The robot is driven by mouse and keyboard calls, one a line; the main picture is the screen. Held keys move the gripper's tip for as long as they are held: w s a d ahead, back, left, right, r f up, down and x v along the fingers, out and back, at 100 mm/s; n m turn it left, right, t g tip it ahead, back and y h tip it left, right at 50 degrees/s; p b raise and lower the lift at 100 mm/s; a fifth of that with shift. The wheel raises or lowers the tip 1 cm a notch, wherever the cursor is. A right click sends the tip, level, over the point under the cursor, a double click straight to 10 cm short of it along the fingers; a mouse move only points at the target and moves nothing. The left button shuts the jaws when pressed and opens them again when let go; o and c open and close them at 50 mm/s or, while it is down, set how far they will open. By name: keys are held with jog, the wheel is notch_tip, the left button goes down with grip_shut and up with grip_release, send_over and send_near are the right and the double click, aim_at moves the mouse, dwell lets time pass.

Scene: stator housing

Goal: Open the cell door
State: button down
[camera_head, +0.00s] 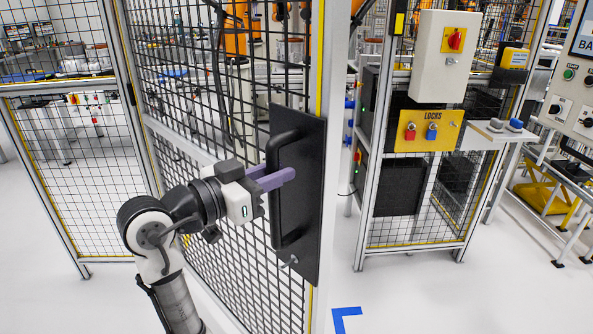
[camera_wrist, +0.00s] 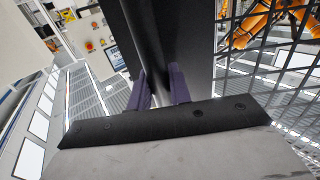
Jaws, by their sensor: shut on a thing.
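The cell door (camera_head: 225,222) is a black mesh panel in a pale frame with yellow edging. Its black plate (camera_head: 309,200) carries an upright black pull handle (camera_head: 273,215). My gripper (camera_head: 284,177) has its purple fingers around the middle of the handle's bar. In the wrist view, the two purple fingers (camera_wrist: 159,90) close on either side of the dark handle bar (camera_wrist: 147,35); their contact faces are partly hidden. The door's handle-side edge appears apart from the right fence post, with white floor showing between them.
A fence section to the right holds a grey box with a red switch (camera_head: 440,55), a yellow LOCKS panel (camera_head: 428,131) and a small shelf (camera_head: 497,133). Orange robot arms (camera_head: 236,32) stand behind the mesh. A blue floor mark (camera_head: 343,318) lies on clear white floor.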

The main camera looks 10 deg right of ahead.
jog(key=shift+v, duration=0.8)
jog(key=c, duration=1.3)
grip_release()
jog(key=shift+c, duration=0.2)
jog(key=b+v, duration=0.3)
jog(key=v, duration=1)
jog(key=shift+s+a, duration=0.25)
jog(key=shift+a, duration=0.05)
